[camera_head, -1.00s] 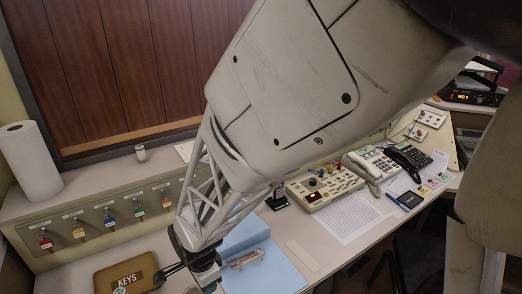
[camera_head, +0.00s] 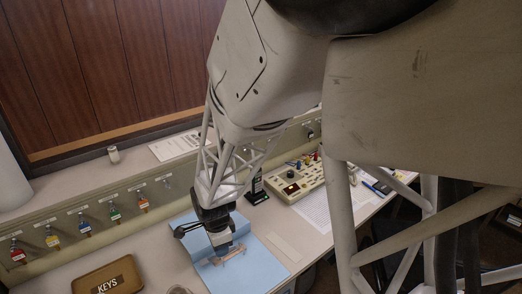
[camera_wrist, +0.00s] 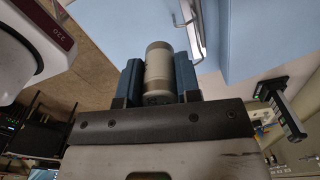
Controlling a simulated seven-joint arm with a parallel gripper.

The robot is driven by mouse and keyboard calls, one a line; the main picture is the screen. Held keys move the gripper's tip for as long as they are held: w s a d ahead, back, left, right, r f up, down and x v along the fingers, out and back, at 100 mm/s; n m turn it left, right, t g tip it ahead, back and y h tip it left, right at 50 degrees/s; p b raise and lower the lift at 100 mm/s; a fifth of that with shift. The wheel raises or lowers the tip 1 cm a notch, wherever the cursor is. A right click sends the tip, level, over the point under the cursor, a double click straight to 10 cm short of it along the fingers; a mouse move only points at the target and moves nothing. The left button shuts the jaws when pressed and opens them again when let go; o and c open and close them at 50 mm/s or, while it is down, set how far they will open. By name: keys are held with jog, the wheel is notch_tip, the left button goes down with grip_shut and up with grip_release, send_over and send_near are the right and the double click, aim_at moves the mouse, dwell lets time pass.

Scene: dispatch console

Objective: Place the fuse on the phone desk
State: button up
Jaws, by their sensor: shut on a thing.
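My gripper (camera_wrist: 158,80) is shut on the fuse (camera_wrist: 158,68), a pale grey-beige cylinder with a lighter band, held between its blue pads in the wrist view. I cannot tell whether the fuse touches anything. The desk surface (camera_head: 297,225) runs to the right, with the phone end mostly hidden behind my arm.
A KEYS tray (camera_head: 108,278) lies left of the clipboard. A black stand (camera_head: 257,190) and a button console (camera_head: 297,181) are to the right, beside a printed sheet (camera_head: 316,208). A small pale cylinder (camera_head: 113,154) stands on the ledge above coloured tags.

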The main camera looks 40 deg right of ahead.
jog(key=d+m, duration=0.5)
jog(key=d, duration=1.7)
jog(key=f, duration=0.5)
jog(key=shift+s+d+f, duration=0.1)
jog(key=shift+s+d, duration=0.2)
jog(key=shift+s, duration=0.1)
jog(key=w+d, duration=0.3)
jog(key=w, duration=0.1)
jog(key=w+d+f, duration=0.1)
jog(key=w+d, duration=0.1)
jog(key=w, duration=0.3)
jog(key=w+d, duration=0.3)
jog(key=w, duration=0.1)
jog(key=shift+w+d+f, duration=0.25)
jog(key=shift+d, duration=0.1)
